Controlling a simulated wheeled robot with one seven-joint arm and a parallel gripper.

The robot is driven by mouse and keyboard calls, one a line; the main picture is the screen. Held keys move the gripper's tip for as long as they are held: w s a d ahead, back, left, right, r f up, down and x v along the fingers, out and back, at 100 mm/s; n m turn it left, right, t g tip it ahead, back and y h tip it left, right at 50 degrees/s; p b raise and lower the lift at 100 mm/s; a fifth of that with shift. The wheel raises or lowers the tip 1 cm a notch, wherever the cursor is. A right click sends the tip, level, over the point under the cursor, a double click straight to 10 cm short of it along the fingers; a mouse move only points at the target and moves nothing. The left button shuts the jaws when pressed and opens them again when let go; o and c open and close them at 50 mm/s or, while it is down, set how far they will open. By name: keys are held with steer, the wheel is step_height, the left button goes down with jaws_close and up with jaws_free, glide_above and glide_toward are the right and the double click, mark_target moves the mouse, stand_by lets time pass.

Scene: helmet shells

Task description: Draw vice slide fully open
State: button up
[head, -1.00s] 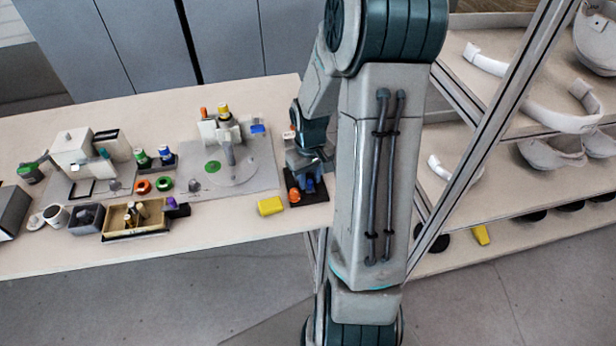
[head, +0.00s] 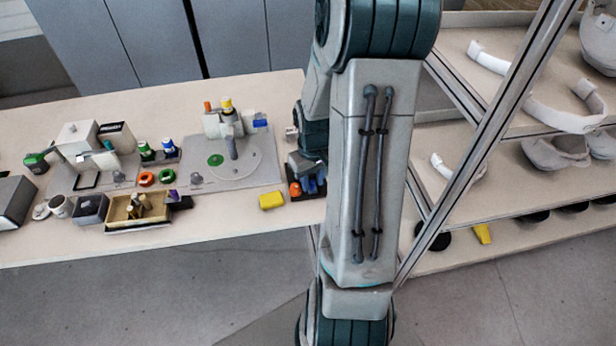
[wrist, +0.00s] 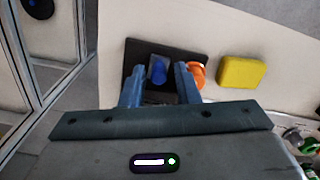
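A small dark base (head: 306,197) with an orange knob (head: 295,189) and a blue part (head: 311,186) sits at the right end of the table; I take it for the vice. My gripper (head: 306,168) is right over it and hides much of it. In the wrist view, the dark plate (wrist: 192,56) carries the upright blue part (wrist: 158,70) and the orange knob (wrist: 198,73). My gripper (wrist: 159,78) has its fingers apart, one on each side of the blue part, seemingly with gaps. The slide itself cannot be clearly made out.
A yellow block (head: 271,201) lies just left of the vice. A grey board with a fixture (head: 262,172) and an open tan box (head: 140,219) stand further left. A shelf rack post (head: 480,130) rises close to the right of my arm.

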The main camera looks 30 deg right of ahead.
mark_target(313, 183)
steer(key=shift+o, duration=0.3)
steer(key=shift+r, duration=0.1)
steer(key=shift+w+r, duration=0.1)
steer(key=shift+r, duration=0.2)
step_height(313, 183, up, 13)
stand_by(0.5)
steer(key=s+a+r+t, duration=0.1)
steer(key=s+a+r, duration=0.1)
steer(key=s+a, duration=0.3)
steer(key=s+a+r+t, duration=0.2)
steer(key=s+a, duration=0.3)
steer(key=a, duration=0.5)
steer(key=shift+s+r+n, duration=0.3)
steer(key=shift+r, duration=0.25)
steer(key=shift+d, duration=0.1)
